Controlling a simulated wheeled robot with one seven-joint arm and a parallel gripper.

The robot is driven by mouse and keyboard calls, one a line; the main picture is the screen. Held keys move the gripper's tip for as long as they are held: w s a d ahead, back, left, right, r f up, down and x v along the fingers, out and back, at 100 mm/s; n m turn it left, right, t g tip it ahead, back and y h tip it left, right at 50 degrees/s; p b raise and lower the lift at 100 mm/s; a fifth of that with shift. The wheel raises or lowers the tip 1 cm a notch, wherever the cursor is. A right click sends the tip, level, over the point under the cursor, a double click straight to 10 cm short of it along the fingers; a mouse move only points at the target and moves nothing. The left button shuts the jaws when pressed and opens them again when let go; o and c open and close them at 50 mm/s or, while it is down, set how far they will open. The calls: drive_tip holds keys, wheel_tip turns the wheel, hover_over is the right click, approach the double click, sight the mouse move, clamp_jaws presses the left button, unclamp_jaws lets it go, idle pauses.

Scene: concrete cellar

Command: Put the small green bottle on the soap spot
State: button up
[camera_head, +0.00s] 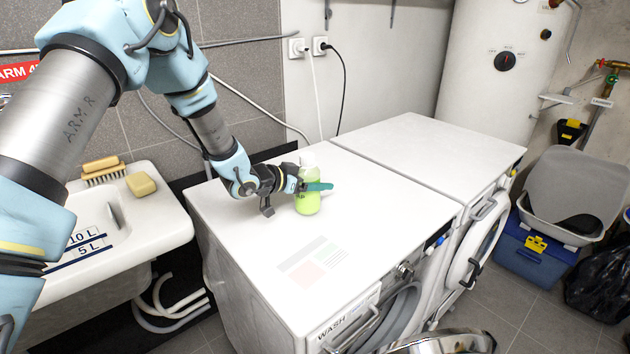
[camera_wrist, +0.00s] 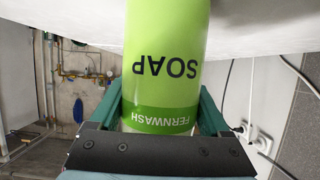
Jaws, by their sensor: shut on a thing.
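The small green bottle (camera_head: 308,204) is upright over the top of the left washing machine, with a pale upper part. I cannot tell whether its base touches the surface. In the wrist view the green bottle (camera_wrist: 165,65) reads SOAP and FERNWASH, upside down in the picture. My gripper (camera_head: 316,187) is shut on the bottle, with teal fingers on either side of it; the fingers also show in the wrist view (camera_wrist: 165,110). A faint printed patch (camera_head: 313,262) of grey, pink and greenish blocks lies on the machine top nearer the front; its lettering is too small to read.
The white machine top (camera_head: 395,215) is otherwise clear around the bottle. A second white machine (camera_head: 440,150) stands behind to the right. A sink (camera_head: 125,230) with a brush (camera_head: 103,170) and a yellow sponge (camera_head: 141,184) is at left. Plugs and cables (camera_head: 320,46) are on the wall.

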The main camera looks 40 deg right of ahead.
drive_tip(key=o, duration=1.5)
drive_tip(key=shift+c, duration=0.2)
drive_tip(key=shift+r, duration=0.15)
drive_tip(key=shift+w+a, duration=0.1)
drive_tip(key=shift+a, duration=0.25)
drive_tip(key=b+v, duration=0.2)
drive_tip(key=v, duration=0.9)
drive_tip(key=shift+b, duration=0.35)
drive_tip(key=shift+a+r, duration=0.1)
drive_tip(key=shift+a, duration=0.05)
